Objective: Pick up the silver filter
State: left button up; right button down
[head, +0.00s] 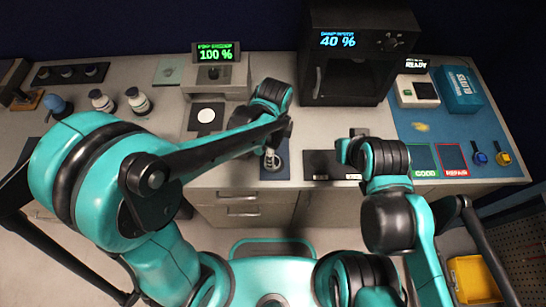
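A small silver, round-topped object (271,161), which looks like the silver filter, is on a dark mat (274,174) near the front edge of the counter, left of centre. My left arm reaches across from the left and bends just above and behind it. My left gripper's fingers cannot be made out behind the arm links, so contact with the silver object cannot be told. My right arm is folded at the right of centre. The end of it (345,150) is over the front of the counter by a dark pad, with its fingers not clear.
A machine reading 100 % (215,74) stands behind the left arm. A black machine reading 40 % (355,75) stands at the back. Small bottles (138,101) are at the left. A blue mat (418,125) with GOOD and REPAIR squares is at the right. A yellow bin (474,279) is below.

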pick_arm(q)
jog(key=f, duration=0.2)
jog(key=f+b, duration=0.1)
jog(key=f, duration=0.1)
jog(key=f+b, duration=0.1)
jog(key=f, duration=0.2)
jog(key=shift+a, duration=0.3)
jog(key=c, duration=1.3)
